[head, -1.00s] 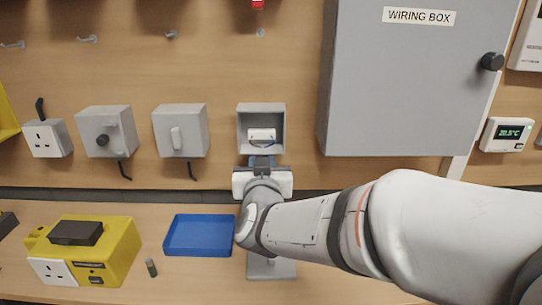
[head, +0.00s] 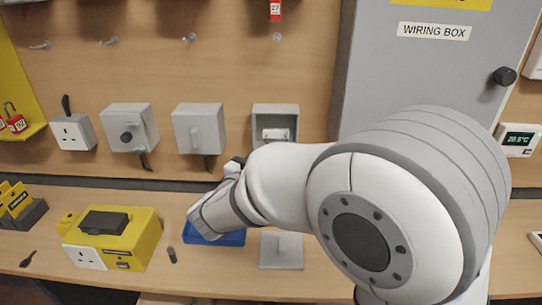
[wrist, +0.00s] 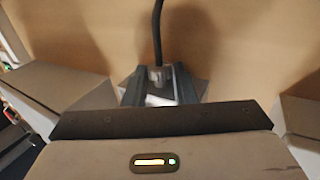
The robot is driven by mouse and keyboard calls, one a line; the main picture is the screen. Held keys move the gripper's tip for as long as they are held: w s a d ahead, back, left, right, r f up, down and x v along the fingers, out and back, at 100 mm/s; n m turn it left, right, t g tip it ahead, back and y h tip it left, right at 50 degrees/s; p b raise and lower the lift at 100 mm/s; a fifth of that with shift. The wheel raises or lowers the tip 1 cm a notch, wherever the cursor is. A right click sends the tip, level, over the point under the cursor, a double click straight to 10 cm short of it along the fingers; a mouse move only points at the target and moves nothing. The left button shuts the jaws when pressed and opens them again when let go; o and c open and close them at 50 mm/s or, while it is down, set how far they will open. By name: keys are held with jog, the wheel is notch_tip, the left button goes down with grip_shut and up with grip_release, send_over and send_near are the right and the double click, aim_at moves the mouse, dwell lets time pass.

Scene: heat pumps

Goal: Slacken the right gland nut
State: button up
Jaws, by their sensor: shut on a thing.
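The right gland nut (wrist: 157,74) is a small grey fitting with a black cable (wrist: 158,30) running up from it in the wrist view. My gripper (wrist: 158,88) is shut on it, one dark finger on each side. In the head view the grey box with a rocker switch (head: 198,128) has a short black cable (head: 208,164) at its underside. My wrist is just below and right of that box, and my fingertips are hidden there. Whether the nut has turned cannot be told.
A grey box with a round knob (head: 129,127) is to the left, and an open grey box (head: 275,112) to the right. A yellow unit (head: 110,240) stands on the bench.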

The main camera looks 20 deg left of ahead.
jog(key=shift+r, duration=0.1)
jog(key=o, duration=1)
jog(key=v, duration=0.7)
jog(key=shift+s, duration=0.35)
jog(key=shift+a, duration=0.1)
